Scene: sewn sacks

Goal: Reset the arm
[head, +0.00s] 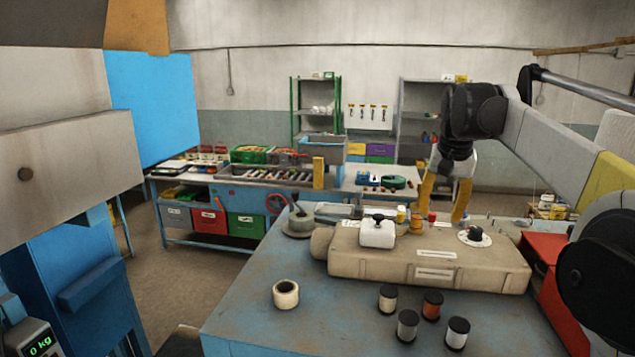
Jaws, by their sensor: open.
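My gripper (438,218) is at the right of the head view, at the end of my arm, with its two yellow fingers pointing down. The fingers are spread apart and nothing shows between them. It appears over or behind the far side of a beige sewing machine (375,266) on the blue table. My arm reaches in from the right edge. The exact gap between the fingertips and the things below cannot be told from this view.
A red box (545,255) is at the right. A workbench with bins (208,220) stands behind. Floor (200,275) is clear at left.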

